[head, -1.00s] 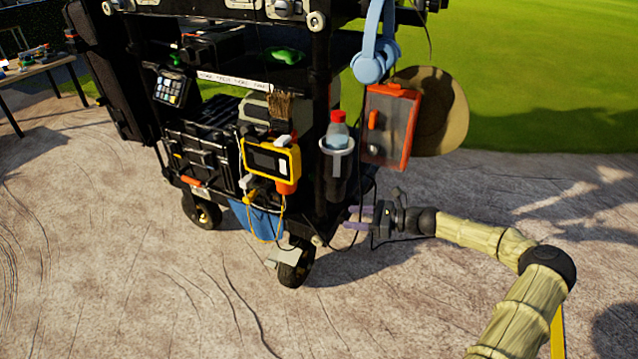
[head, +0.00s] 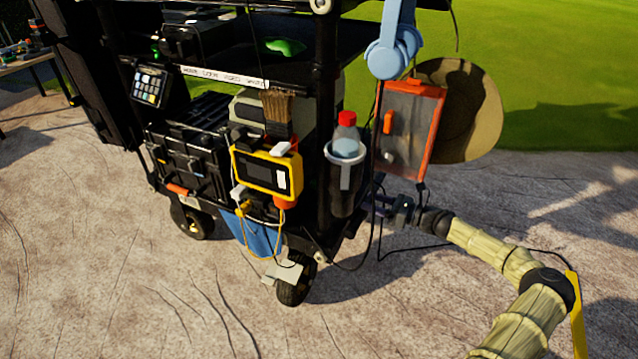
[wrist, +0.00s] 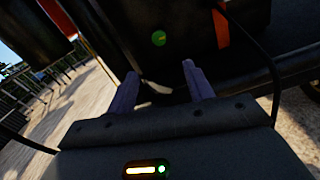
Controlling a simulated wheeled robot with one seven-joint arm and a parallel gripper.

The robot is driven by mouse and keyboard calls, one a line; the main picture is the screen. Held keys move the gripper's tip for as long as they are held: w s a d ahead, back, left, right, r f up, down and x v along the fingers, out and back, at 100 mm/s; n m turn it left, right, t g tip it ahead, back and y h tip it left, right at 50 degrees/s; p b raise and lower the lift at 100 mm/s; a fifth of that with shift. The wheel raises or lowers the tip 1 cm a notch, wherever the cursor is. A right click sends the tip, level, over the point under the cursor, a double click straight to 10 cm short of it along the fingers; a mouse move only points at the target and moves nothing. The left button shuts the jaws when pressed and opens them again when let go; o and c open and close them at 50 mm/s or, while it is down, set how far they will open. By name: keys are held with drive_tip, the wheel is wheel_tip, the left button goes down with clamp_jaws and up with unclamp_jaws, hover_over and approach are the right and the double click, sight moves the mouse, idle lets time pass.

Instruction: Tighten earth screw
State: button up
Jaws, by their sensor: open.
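A small round green disc with a faint yellowish mark (wrist: 158,38), perhaps the earth screw, shows in the wrist view on a dark face of the cart. In the head view I cannot make it out. My gripper (wrist: 160,72) is open and empty, with its two purple fingers apart. The disc appears beyond the fingertips, between their lines, and not touched. In the head view my gripper (head: 383,207) is low at the cart's right side, its fingers partly hidden by the post and cables.
A bottle in a ring holder (head: 346,150), an orange-framed case (head: 410,130), blue headphones (head: 387,55) and a hat (head: 470,110) hang around the cart's right corner. Loose black cables droop near my gripper; one crosses the right of the wrist view (wrist: 272,70). Open ground lies right.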

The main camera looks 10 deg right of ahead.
sight(315, 184)
drive_tip(key=b+x, duration=0.8)
drive_tip(key=x, duration=0.7)
drive_tip(key=shift+w+a+f, duration=0.15)
drive_tip(key=shift+a, duration=0.25)
drive_tip(key=shift+w+a, duration=0.3)
drive_tip(key=shift+a, duration=0.15)
drive_tip(key=shift+w+d, duration=0.1)
drive_tip(key=shift+d, duration=0.05)
drive_tip(key=c, duration=0.7)
drive_tip(key=shift+r, duration=0.2)
drive_tip(key=shift+c, duration=1.4)
